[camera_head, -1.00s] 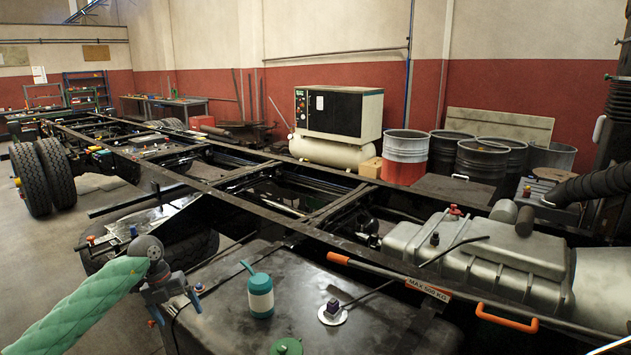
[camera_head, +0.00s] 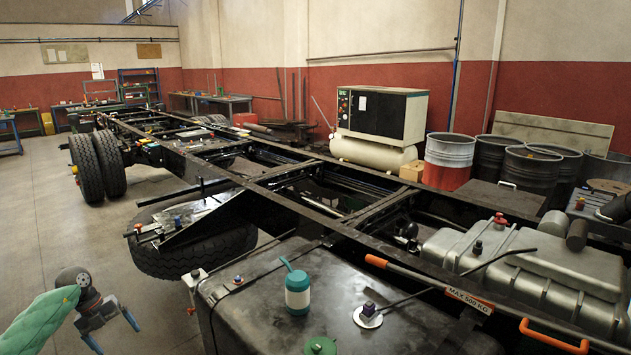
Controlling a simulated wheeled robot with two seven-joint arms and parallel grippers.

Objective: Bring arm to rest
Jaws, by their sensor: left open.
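My left arm (camera_head: 45,318) in its green quilted sleeve comes in at the lower left. My left gripper (camera_head: 116,336) is open and empty, with its two fingers spread and pointing down to the right. It hangs over the grey floor, to the left of the black tank (camera_head: 245,315) and apart from it. My right gripper is out of view.
The truck chassis frame (camera_head: 290,205) runs back to the left. A tyre (camera_head: 185,250) lies beside it. Open floor (camera_head: 60,230) is at the left.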

